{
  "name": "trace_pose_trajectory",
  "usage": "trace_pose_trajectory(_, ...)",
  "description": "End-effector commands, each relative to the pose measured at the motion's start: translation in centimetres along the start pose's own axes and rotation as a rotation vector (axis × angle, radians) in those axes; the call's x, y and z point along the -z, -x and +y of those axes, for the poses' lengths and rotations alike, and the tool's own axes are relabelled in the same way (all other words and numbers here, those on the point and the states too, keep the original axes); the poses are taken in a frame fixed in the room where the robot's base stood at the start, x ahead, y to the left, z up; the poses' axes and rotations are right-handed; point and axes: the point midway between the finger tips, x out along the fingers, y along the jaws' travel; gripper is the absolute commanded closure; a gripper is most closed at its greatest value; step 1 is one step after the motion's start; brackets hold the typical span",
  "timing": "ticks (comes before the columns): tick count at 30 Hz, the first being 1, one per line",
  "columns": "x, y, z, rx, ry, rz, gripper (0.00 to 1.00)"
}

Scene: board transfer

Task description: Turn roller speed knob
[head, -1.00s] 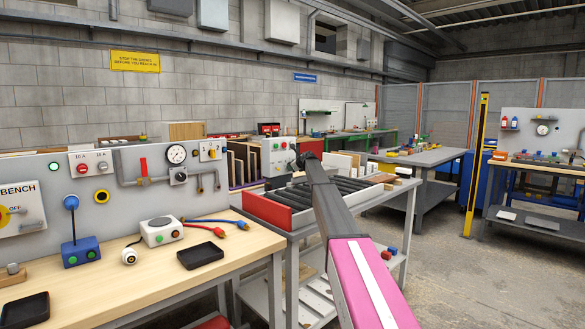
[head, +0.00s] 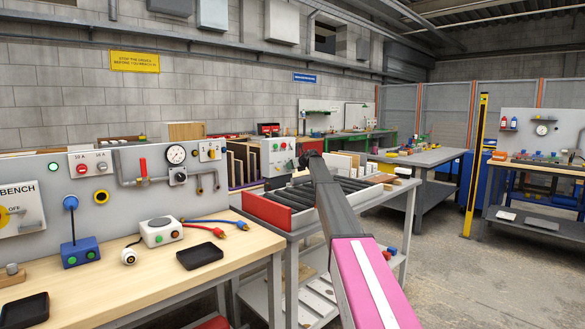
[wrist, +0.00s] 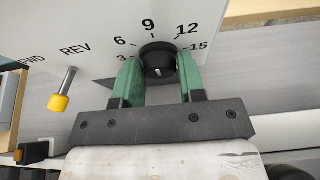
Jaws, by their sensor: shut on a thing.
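The roller speed knob (wrist: 160,58) is a round black knob on a pale panel in the wrist view. Scale marks 3, 6, 9, 12 and 15 are printed around its top. A small pale mark shows on its front face, but I cannot read which number it points to. My gripper (wrist: 157,75) is shut on the knob, with one green finger on each side. In the head view my gripper (head: 308,160) is at the right side of the light control panel (head: 278,150), and my arm hides the knob.
A metal lever with a yellow tip (wrist: 58,103) sticks out left of the knob, below the FWD and REV labels. The roller table (head: 275,212) stands below the panel. A wooden workbench (head: 140,285) with a switch board is at the left.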

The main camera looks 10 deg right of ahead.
Motion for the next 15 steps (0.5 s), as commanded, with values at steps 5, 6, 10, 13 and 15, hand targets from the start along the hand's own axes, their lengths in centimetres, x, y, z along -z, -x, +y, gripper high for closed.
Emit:
trace_pose_trajectory(5,-0.02,-0.01,0.03,-0.001,0.000,0.000,0.87)
trace_pose_trajectory(6,-0.02,-0.01,0.03,-0.001,0.000,0.000,0.87)
trace_pose_trajectory(10,-0.01,-0.01,0.02,0.000,0.000,0.000,0.39)
trace_pose_trajectory(13,-0.01,-0.01,0.01,0.000,0.001,0.000,0.39)
trace_pose_trajectory(15,-0.01,-0.01,0.01,0.000,0.001,0.000,0.39)
